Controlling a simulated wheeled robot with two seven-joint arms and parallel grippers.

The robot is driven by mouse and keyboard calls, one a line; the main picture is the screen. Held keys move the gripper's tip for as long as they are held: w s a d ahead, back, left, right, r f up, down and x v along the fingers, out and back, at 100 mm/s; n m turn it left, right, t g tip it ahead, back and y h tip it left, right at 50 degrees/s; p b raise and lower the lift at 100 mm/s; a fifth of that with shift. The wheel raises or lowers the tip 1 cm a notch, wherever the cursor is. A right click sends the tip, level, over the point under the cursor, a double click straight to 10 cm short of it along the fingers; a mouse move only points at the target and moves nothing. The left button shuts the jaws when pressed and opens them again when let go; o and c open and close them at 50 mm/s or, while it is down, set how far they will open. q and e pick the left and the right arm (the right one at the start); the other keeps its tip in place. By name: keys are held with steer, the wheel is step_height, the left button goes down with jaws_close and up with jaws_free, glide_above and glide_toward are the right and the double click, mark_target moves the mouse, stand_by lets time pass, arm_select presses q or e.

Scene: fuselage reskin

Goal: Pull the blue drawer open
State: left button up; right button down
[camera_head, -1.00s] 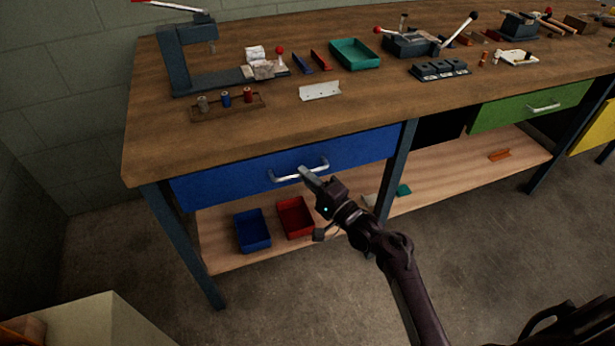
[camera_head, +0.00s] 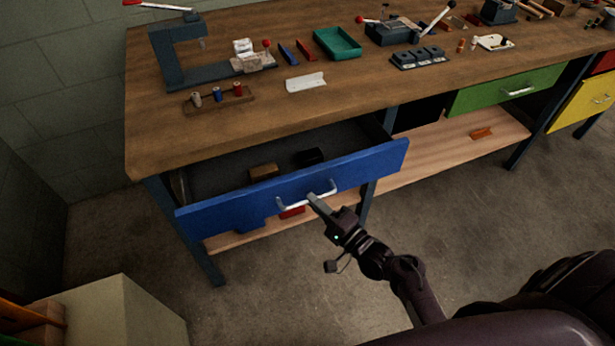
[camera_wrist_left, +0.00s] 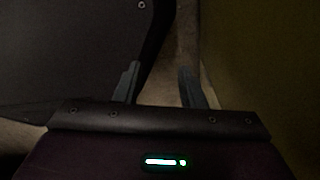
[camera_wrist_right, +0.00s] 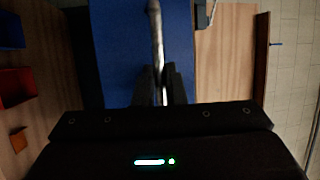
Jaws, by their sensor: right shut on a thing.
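The blue drawer (camera_head: 238,208) under the workbench stands partly open, its front pulled out from the bench. Inside it lie a brown block (camera_head: 264,172) and a dark block (camera_head: 309,156). My right gripper (camera_head: 316,200) is shut on the silver bar handle (camera_head: 292,204) near the handle's right end. In the right wrist view the fingers (camera_wrist_right: 161,84) close around the handle (camera_wrist_right: 156,30), with the blue front behind. My left gripper shows only in the left wrist view (camera_wrist_left: 158,84), with its fingers apart and nothing between them.
The wooden workbench (camera_head: 160,130) carries a press, a teal tray (camera_head: 337,43) and small tools. A green drawer (camera_head: 480,94) and yellow drawer (camera_head: 582,107) are to the right. A pale box (camera_head: 120,310) stands at lower left. The floor before the bench looks clear.

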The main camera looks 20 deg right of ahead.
steer(key=s+p, duration=0.5)
steer(key=s, duration=1)
steer(key=shift+d, duration=0.3)
steer(key=shift+s, duration=0.1)
steer(key=c, duration=1.5)
jaws_free()
steer(key=shift+f, duration=0.1)
steer(key=b+v, duration=0.1)
steer(key=v, duration=0.6)
steer(key=shift+s+d, duration=0.15)
steer(key=shift+s, duration=0.2)
